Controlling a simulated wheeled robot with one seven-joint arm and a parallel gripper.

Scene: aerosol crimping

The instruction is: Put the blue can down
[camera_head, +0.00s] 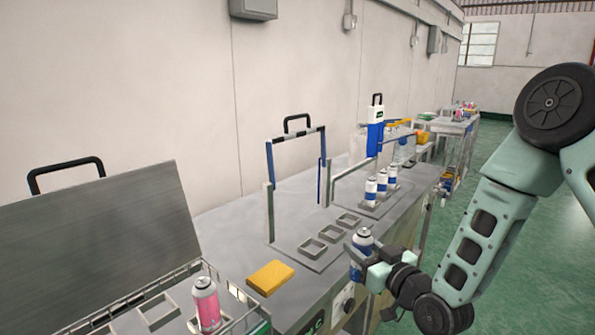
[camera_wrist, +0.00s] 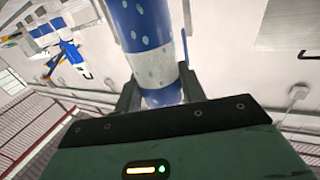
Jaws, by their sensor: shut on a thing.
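The blue can (camera_head: 362,241) has a white top part and stands about upright at the bench's front edge. My gripper (camera_head: 359,257) is shut around its lower body. In the wrist view the same can (camera_wrist: 147,45), blue with white patches, sits between the two fingers of my gripper (camera_wrist: 158,88). The can's bottom is partly hidden by the fingers in the head view, and I cannot tell whether it touches anything. Several empty square holders (camera_head: 313,249) lie on a plate on the bench, left of and behind the can.
Several similar cans (camera_head: 371,191) stand in holders further back. A pink can (camera_head: 207,304) stands in an open metal box at front left. A yellow block (camera_head: 270,277) lies on the bench (camera_head: 225,238). A blue upright frame (camera_head: 271,165) rises behind the empty holders.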

